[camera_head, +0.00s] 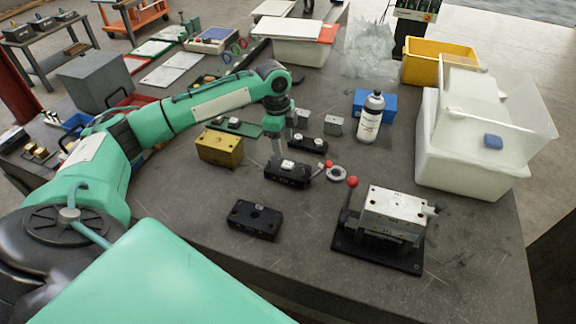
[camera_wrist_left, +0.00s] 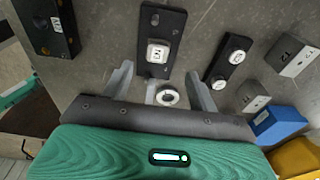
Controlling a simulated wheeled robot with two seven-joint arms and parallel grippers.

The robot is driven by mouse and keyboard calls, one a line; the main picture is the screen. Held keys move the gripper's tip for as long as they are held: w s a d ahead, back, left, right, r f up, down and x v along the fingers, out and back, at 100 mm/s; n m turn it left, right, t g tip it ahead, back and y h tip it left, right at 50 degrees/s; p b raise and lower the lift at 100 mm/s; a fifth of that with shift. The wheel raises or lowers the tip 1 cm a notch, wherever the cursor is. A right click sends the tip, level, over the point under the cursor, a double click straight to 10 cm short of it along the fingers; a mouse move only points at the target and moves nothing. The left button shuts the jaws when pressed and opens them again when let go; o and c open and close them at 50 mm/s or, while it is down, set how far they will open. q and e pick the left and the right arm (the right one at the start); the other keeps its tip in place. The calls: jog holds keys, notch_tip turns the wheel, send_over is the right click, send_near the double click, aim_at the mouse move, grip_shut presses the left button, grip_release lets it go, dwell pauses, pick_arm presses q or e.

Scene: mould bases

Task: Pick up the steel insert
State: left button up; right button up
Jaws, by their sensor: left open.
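A small pale steel insert (camera_head: 287,165) with a dark mark sits on a black mould base (camera_head: 292,181) near the middle of the table. In the left wrist view the insert (camera_wrist_left: 158,53) lies on its base (camera_wrist_left: 163,23), beyond and between the finger tips. My left gripper (camera_head: 278,146) hangs over this base, pointing down. In the wrist view the left gripper (camera_wrist_left: 158,82) has its fingers spread, with nothing between them held. The gripper partly hides the far side of the base in the head view. My right gripper is not in view.
A metal ring (camera_head: 336,173) lies right of the base. Another black base (camera_head: 254,218) is nearer; one with two inserts (camera_head: 308,143) is behind. Grey blocks (camera_head: 335,125), a brass block (camera_head: 219,148), a bottle (camera_head: 370,117) and a press (camera_head: 392,215) stand around.

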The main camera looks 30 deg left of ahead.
aim_at(287, 166)
pick_arm(q)
notch_tip(287, 166, down, 3)
jog(key=shift+d+r, duration=0.15)
jog(key=shift+r, duration=0.05)
jog(key=shift+d+f+p, duration=0.1)
jog(key=shift+f+p, duration=0.15)
jog(key=shift+p, duration=0.25)
jog(key=f, duration=0.1)
jog(key=f+p, duration=0.1)
jog(key=f, duration=0.1)
jog(key=shift+s+d+f+p, duration=0.1)
jog(key=shift+d+f+p, duration=0.2)
jog(key=shift+d, duration=0.05)
jog(key=shift+f, duration=0.45)
jog(key=shift+s+d, duration=0.1)
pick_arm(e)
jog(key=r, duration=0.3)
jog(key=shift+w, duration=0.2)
pick_arm(q)
jog(key=shift+s+f, duration=0.1)
grip_shut()
